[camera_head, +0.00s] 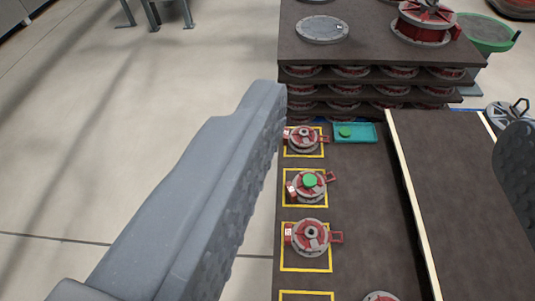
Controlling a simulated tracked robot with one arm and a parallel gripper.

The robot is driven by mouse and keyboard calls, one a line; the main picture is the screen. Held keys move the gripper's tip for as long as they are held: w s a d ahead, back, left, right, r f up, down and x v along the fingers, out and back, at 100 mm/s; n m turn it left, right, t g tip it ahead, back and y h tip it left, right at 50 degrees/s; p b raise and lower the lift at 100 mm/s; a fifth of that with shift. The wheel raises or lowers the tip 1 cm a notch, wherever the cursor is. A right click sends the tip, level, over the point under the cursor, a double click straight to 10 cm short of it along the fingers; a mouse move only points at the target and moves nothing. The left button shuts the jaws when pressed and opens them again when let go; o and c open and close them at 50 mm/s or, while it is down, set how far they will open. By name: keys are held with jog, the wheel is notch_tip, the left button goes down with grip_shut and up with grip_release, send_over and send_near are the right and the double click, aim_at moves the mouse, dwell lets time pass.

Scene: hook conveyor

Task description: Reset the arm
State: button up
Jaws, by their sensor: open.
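My gripper (400,155) is open and empty. Its left finger is large and grey in the middle of the view, and only part of the right finger shows at the right edge. Between and beyond the fingers, lower down, is a dark table (365,220). On its left side red and grey round parts sit in yellow square outlines: one at the back (304,139), one with a green disc on top (308,186), and one nearer (308,237). Another part is cut off at the bottom edge. The gripper touches none of these as far as I can see.
A teal tray (368,133) with a green disc lies at the table's back. Behind stand stacked dark shelves (375,50) holding several red parts, with a grey disc (322,29) on top. A pale-edged raised panel (455,190) is on the right. Open floor (110,130) lies left.

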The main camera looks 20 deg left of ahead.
notch_tip(320, 180, up, 5)
jog(key=p, duration=0.4)
jog(key=shift+f+p, duration=0.15)
jog(key=shift+p, duration=0.2)
